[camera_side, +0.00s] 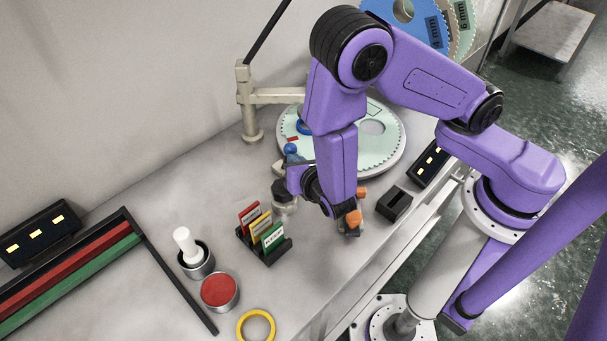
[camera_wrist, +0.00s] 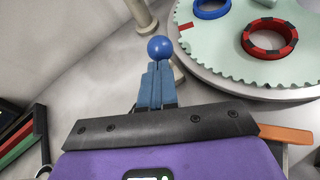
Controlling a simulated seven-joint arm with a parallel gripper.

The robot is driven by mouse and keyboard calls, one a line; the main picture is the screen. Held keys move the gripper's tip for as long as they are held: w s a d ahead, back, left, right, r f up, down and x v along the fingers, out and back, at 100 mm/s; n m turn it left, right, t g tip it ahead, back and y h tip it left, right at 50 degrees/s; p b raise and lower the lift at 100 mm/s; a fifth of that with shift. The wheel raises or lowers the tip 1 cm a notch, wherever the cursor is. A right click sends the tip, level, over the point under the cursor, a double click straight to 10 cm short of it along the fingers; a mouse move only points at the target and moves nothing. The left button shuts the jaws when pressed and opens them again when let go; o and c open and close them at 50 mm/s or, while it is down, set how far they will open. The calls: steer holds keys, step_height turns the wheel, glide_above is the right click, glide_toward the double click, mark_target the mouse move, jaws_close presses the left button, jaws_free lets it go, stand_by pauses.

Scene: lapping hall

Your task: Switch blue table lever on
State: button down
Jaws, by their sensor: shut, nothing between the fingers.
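The blue table lever shows as a blue ball knob (camera_wrist: 160,47) in the wrist view, beside the round lapping table; its stem is mostly hidden. In the side view the blue knob (camera_side: 290,148) sits at the table's near-left edge. My gripper (camera_wrist: 156,68) is shut, its two blue-grey fingers together and empty. The fingertips overlap the lower edge of the knob in the wrist view; I cannot tell whether they touch it. In the side view my gripper (camera_side: 294,160) is just below the knob, partly hidden by my purple arm.
The pale toothed lapping table (camera_side: 385,150) carries a blue ring (camera_wrist: 211,8) and a red-and-black ring (camera_wrist: 269,38). A beige post (camera_side: 245,100) stands behind. Coloured cards in a rack (camera_side: 265,237), a red-topped pot (camera_side: 220,290) and a yellow ring (camera_side: 256,325) lie nearer.

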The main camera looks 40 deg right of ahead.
steer(key=w+r+g, duration=0.2)
steer(key=w+g, duration=0.1)
steer(key=shift+w+n+g, duration=0.15)
steer(key=shift+n+g, duration=0.15)
steer(key=w+n+g, duration=0.1)
steer(key=w+g, duration=0.3)
steer(key=w, duration=0.3)
steer(key=shift+y, duration=0.3)
steer(key=shift+g, duration=0.3)
stand_by(0.3)
glide_toward(285, 149)
steer(key=w+a+r, duration=0.2)
steer(key=w+r, duration=0.2)
steer(key=shift+w+a, duration=0.3)
steer(key=shift+a, duration=0.1)
